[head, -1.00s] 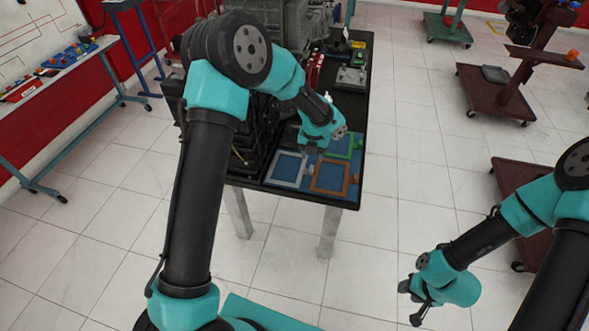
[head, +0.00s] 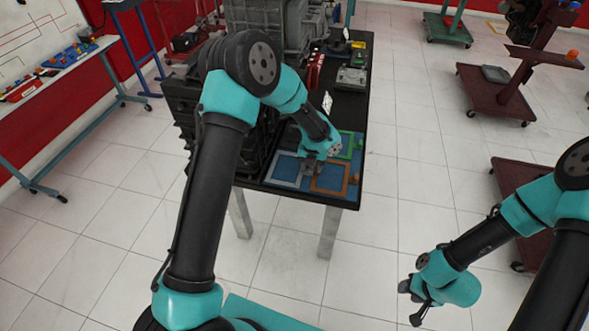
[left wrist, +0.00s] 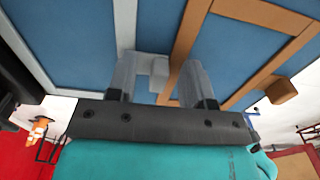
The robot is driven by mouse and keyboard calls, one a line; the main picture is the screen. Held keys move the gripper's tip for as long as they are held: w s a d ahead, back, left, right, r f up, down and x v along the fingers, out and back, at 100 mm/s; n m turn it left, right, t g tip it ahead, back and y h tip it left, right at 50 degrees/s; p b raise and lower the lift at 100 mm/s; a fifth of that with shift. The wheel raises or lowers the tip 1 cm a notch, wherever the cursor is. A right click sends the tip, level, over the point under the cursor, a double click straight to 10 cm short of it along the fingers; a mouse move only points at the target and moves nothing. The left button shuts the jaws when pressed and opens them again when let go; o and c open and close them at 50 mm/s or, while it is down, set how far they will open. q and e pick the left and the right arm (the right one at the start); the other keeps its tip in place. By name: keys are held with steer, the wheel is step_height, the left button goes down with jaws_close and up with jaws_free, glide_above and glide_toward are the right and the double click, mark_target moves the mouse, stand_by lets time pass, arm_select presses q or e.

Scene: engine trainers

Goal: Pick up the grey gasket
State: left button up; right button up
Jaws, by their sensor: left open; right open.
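The grey gasket (head: 282,184) is a thin square frame lying flat on the blue surface at the table's near end. In the left wrist view its grey side bar (left wrist: 125,25) and a small grey tab show. My left gripper (head: 311,172) is low over the gaskets, between the grey one and the orange-brown one. It also shows in the left wrist view (left wrist: 160,68), open, with the grey tab between its fingers. Whether the fingers touch the tab, I cannot tell. My right gripper (head: 411,296) is open and empty, over the floor at the lower right.
An orange-brown gasket (head: 330,190) lies right of the grey one, its bar (left wrist: 187,35) close by the fingers. A green gasket (head: 357,146) lies behind. A large dark engine (head: 190,110) stands left on the black table.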

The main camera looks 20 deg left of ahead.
stand_by(0.4)
arm_select(q)
jaws_close()
